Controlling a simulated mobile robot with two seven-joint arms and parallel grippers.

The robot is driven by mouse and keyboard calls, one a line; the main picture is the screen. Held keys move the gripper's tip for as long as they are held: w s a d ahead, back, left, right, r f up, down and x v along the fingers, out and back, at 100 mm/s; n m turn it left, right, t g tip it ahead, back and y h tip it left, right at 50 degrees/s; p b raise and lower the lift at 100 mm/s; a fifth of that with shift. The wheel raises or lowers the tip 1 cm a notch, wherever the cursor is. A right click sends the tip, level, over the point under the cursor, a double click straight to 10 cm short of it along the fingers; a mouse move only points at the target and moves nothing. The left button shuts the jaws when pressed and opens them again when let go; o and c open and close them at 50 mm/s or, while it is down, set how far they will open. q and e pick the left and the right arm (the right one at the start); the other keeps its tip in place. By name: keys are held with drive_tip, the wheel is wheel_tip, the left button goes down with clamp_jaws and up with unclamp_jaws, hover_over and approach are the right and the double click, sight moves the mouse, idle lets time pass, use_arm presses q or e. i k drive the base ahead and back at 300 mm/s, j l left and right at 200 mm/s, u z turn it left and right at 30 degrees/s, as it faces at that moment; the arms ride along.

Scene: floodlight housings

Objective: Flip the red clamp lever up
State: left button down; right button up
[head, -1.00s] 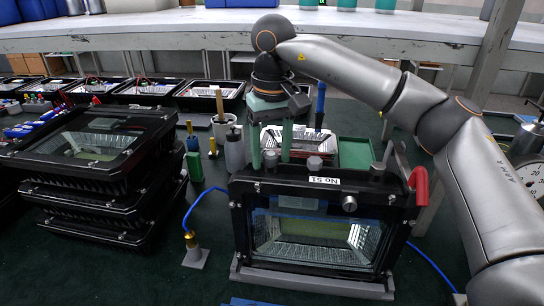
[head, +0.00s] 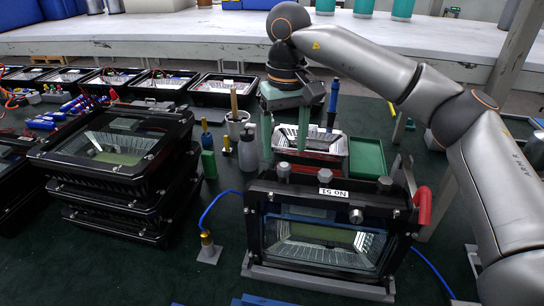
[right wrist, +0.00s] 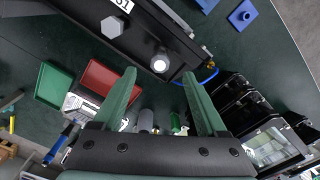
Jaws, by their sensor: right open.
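The red clamp lever (head: 424,206) sits at the right side of the black floodlight housing (head: 258,235), which is labelled No 51. Its red grip looks roughly upright beside the housing's upper right corner, its lower end hanging free. My right gripper (head: 285,150) is open and empty, with green fingers pointing down behind the housing's upper left edge, well left of the lever. In the right wrist view the open fingers (right wrist: 160,74) have nothing between them, and part of the housing (right wrist: 158,18) is ahead. I cannot make out the lever there. My left gripper is not seen.
A stack of black housings (head: 120,165) stands to the left. A green tray (head: 367,156) and a red bin with reflectors lie behind the housing. A blue cable with a brass connector (head: 207,240) runs at its left. My right arm spans the right side.

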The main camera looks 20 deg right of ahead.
sight(419, 202)
drive_tip(key=k, duration=1)
